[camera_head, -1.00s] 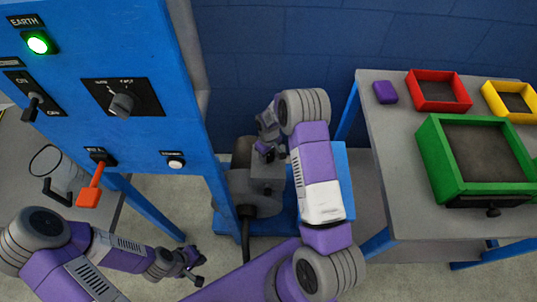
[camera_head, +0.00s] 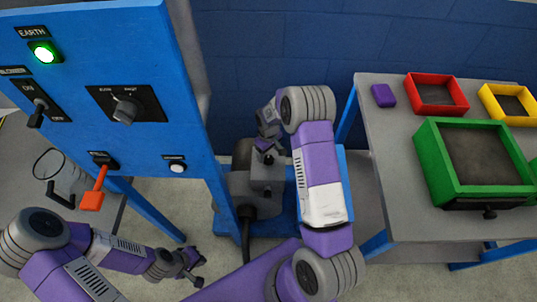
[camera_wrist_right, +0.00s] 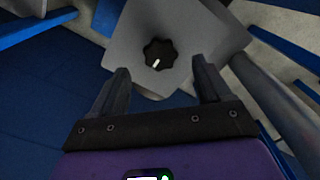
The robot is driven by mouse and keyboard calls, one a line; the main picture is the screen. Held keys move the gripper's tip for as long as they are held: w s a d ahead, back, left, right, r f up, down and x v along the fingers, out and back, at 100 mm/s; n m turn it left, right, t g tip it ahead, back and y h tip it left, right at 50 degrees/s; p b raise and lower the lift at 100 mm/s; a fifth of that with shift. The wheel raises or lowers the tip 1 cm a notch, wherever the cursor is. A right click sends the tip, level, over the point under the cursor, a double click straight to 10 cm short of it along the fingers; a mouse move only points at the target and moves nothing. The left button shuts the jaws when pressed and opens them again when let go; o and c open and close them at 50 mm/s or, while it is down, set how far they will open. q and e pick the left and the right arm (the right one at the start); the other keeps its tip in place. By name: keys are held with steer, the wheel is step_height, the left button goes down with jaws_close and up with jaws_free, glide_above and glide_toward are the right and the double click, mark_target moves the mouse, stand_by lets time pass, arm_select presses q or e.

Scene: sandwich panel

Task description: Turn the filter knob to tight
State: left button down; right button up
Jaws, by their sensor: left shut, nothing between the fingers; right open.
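A black lobed knob (camera_wrist_right: 158,53) with a white pointer mark sits on a grey plate in the right wrist view; I can read no label by it. It appears to be on the grey machine box (camera_head: 262,183) beside the blue panel. My right gripper (camera_wrist_right: 162,78) is open and empty, its fingertips just short of the knob and one to each side. In the head view the right gripper (camera_head: 266,146) is small, just above the box. My left gripper (camera_head: 195,273) is shut and empty, low in front of the panel.
The blue panel (camera_head: 140,60) carries a lit green lamp (camera_head: 43,52), a grey dial (camera_head: 126,111) and a red-handled lever (camera_head: 95,190). A grey table (camera_head: 395,130) at right holds red, yellow and green trays and a purple block (camera_head: 383,96).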

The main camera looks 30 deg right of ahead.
mark_target(268, 159)
step_height(268, 159, up, 3)
steer(key=shift+r+p, duration=0.2)
steer(key=shift+p, duration=0.2)
steer(key=s+a+f+m+y+p, duration=0.2)
steer(key=s+a, duration=0.8)
steer(key=s, duration=0.1)
steer(key=s+a+f+m+y+p, duration=0.1)
steer(key=s+a+f+m+y, duration=0.1)
steer(key=s+a, duration=0.8)
steer(key=shift+s+f+m+t+p, duration=0.15)
steer(key=shift+s+m+t+p, duration=0.2)
steer(key=shift+s+m, duration=0.35)
stand_by(0.4)
